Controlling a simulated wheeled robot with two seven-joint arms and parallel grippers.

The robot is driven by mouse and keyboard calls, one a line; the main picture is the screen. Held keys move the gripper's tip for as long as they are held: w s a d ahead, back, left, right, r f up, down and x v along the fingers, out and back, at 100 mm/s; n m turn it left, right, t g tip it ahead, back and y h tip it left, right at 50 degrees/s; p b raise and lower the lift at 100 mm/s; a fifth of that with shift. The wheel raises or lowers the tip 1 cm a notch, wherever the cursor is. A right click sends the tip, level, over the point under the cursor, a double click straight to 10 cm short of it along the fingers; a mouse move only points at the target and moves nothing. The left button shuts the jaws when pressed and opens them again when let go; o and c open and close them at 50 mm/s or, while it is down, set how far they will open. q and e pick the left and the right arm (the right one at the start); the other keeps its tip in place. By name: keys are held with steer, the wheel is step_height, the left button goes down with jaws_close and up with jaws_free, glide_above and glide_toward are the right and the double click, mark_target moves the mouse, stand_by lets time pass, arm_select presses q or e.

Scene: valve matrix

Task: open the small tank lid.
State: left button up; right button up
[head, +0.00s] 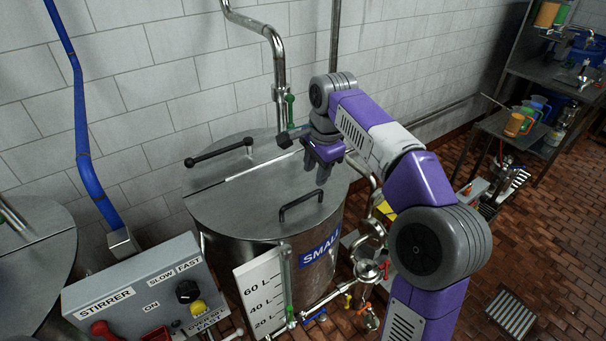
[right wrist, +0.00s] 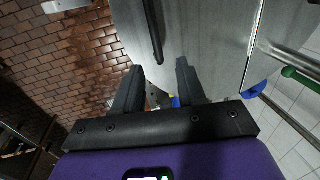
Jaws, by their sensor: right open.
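The small tank (head: 318,270) is a steel drum with a blue "SMALL" label. Its round grey lid (head: 235,210) lies flat and closed on top, with a seam across it. A dark bar handle (head: 301,202) stands on the front part of the lid. My right gripper (head: 318,178) is open and empty, above the right part of the lid, behind the handle and apart from it. In the right wrist view, the open fingers (right wrist: 158,82) point toward the lid (right wrist: 205,35), and the handle (right wrist: 153,30) lies beyond them. My left gripper is not in view.
A steel pipe (head: 277,60) with a green handle comes down behind the tank. A stirrer control box (head: 150,290) and a litre gauge (head: 262,295) stand in front. Pipes and valves (head: 370,270) crowd the tank's right side.

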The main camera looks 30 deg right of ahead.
mark_target(312, 193)
steer(key=f, duration=0.2)
steer(key=f+b, duration=0.1)
steer(key=f, duration=0.1)
steer(key=w+f, duration=0.1)
steer(key=f, duration=0.2)
steer(key=shift+c, duration=0.4)
jaws_close()
steer(key=shift+r, duration=0.1)
